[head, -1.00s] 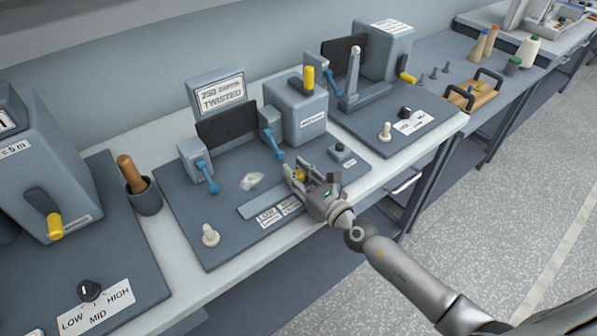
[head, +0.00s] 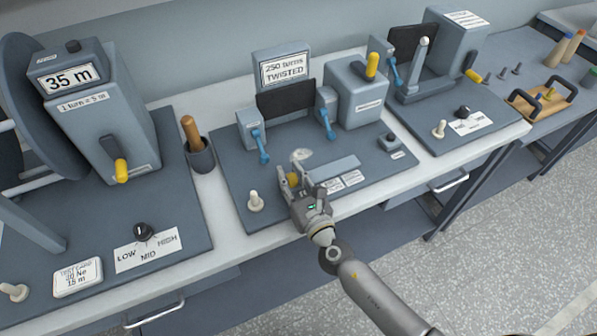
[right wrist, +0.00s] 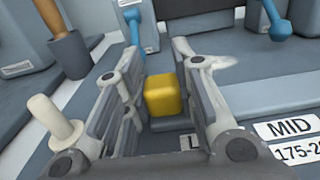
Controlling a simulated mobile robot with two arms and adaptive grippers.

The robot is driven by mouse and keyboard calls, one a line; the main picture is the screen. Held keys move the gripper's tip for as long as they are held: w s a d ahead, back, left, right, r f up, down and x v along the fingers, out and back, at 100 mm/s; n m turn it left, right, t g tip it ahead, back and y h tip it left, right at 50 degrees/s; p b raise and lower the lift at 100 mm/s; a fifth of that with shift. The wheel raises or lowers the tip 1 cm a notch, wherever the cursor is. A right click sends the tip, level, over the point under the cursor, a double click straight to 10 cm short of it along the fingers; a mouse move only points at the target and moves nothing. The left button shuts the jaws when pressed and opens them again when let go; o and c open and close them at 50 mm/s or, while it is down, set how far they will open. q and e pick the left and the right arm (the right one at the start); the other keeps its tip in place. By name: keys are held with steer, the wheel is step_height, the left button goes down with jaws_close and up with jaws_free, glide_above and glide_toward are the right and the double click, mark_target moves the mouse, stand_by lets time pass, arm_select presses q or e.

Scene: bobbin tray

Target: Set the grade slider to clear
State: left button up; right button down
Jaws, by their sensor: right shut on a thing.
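The grade slider is a yellow knob (head: 293,179) on a flat blue-grey track (head: 336,168) at the front of the middle device. My right gripper (head: 300,182) is shut on this knob near the track's left end. In the right wrist view the yellow knob (right wrist: 165,95) sits between the two fingers. White labels (head: 345,182) lie along the track's front edge; the wrist view reads MID (right wrist: 290,127) on one, right of the knob. Another label is mostly hidden by my gripper. My left gripper is not in view.
A white peg (head: 255,201) stands left of my right gripper. Blue levered clamps (head: 262,145) and a sign reading 250 turns TWISTED (head: 283,69) stand behind. A dark cup (head: 200,155) with a wooden handle is further left. A yellow-handled reel device (head: 110,125) fills the left.

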steer(key=c, duration=1.2)
jaws_free()
steer(key=shift+o, duration=0.2)
steer(key=shift+d, duration=0.1)
steer(key=v, duration=1.2)
